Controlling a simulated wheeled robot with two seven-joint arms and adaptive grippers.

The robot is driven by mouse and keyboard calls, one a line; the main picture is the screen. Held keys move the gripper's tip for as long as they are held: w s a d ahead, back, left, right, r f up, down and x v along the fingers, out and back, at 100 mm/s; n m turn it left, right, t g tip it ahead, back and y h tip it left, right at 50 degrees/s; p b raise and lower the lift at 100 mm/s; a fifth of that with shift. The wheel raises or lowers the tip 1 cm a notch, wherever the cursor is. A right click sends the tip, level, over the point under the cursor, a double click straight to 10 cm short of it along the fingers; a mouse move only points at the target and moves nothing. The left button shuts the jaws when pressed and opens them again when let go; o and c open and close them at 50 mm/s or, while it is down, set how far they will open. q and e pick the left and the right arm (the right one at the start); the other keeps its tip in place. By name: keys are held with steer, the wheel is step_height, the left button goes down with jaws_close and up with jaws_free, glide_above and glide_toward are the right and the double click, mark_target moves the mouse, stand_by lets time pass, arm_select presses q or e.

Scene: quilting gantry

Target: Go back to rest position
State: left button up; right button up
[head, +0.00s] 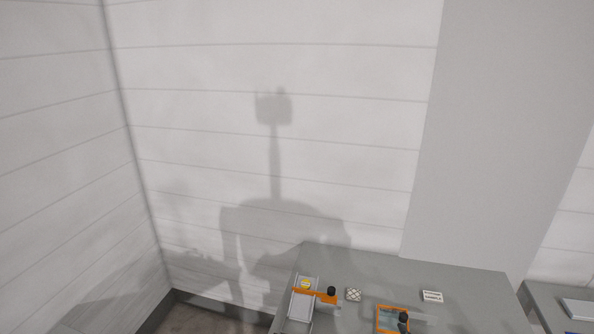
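Neither of my grippers shows in the head view, so their state and position are hidden. A shadow with a head, a thin neck and two arms falls on the white panelled wall (275,150). A grey table (455,290) stands at the lower right. On it lies a pale tray-like frame (300,308) with an orange bar (312,294) across it. The bar has a black knob (331,291) and a yellow round piece (305,284) beside it.
An orange-framed panel (393,309) with a black knob, a small patterned square (353,295) and a white label card (432,296) are also on the table. Another grey surface (545,297) stands at the far right. A wall corner is at the left.

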steer(key=s+d+f+m+g+h, duration=0.1)
steer(key=s+d+f+m+g, duration=0.15)
steer(key=s+f, duration=0.2)
steer(key=s+d+f+m+g+h, duration=0.1)
steer(key=s+d+f+m+g, duration=0.15)
steer(key=f, duration=0.25)
steer(key=s+d+f+m+g, duration=0.1)
steer(key=s+f+m+g, duration=0.15)
steer(key=s+f, duration=0.4)
steer(key=s+d+f+m+g+y, duration=0.1)
steer(key=s+f+g, duration=0.25)
steer(key=s, duration=0.65)
steer(key=s+d+f+m+g, duration=0.1)
steer(key=s+f+m+g, duration=0.1)
steer(key=s+f, duration=0.45)
steer(key=s+a+f+g, duration=0.1)
steer(key=s+f, duration=0.1)
steer(key=f, duration=1.1)
steer(key=s+a+f, duration=0.1)
steer(key=f, duration=1.3)
steer(key=s+f+n+g+y, duration=0.1)
steer(key=s+f, duration=1.7)
steer(key=s, duration=0.1)
steer(key=shift+s+d+g, duration=0.15)
steer(key=shift+s+g, duration=0.15)
